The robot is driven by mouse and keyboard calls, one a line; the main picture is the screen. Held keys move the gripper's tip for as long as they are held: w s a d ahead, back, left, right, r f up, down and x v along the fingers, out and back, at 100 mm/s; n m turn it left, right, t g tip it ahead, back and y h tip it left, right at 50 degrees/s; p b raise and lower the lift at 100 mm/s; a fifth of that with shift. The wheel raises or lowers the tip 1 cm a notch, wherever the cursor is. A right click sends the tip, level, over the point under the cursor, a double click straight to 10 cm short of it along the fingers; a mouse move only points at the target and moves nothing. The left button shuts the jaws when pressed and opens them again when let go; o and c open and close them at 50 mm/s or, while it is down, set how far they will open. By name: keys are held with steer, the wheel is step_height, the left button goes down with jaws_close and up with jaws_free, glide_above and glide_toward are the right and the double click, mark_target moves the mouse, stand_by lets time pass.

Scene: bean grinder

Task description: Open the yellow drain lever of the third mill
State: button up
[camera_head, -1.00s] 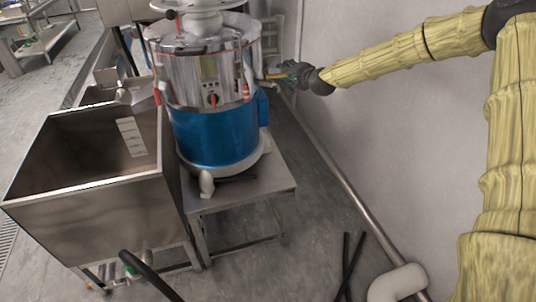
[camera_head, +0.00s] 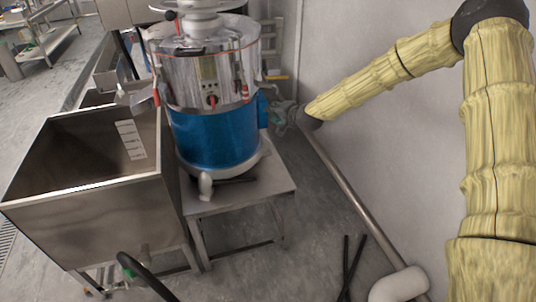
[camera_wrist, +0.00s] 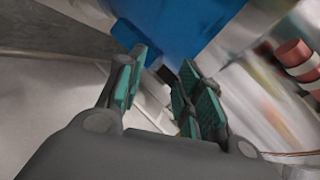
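The mill (camera_head: 212,95) is a steel drum with a blue lower body on a low steel stand. A small yellow lever (camera_head: 277,77) sticks out at the mill's right side, near the wall. My gripper (camera_head: 274,113) is lower than the lever, beside the blue box (camera_head: 262,108) on the mill's right, and apart from the lever. In the wrist view, my gripper (camera_wrist: 163,68) has its teal finger pads apart with nothing between them. A blue surface (camera_wrist: 185,25) lies just beyond the fingertips. The yellow lever cannot be made out in the wrist view.
A steel hopper (camera_head: 95,215) stands left of the mill. The wall (camera_head: 390,130) and a pipe (camera_head: 345,190) along its foot are close on the right. A red-and-white banded object (camera_wrist: 298,60) shows in the wrist view.

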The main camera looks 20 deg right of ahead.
steer(key=s+a+f+n+g+b, duration=0.1)
steer(key=s+a+f+g, duration=0.1)
steer(key=s+a+f, duration=0.3)
steer(key=shift+s+f+n, duration=0.4)
steer(key=shift+s+f, duration=1.15)
steer(key=shift+f, duration=2.05)
steer(key=shift+c, duration=0.3)
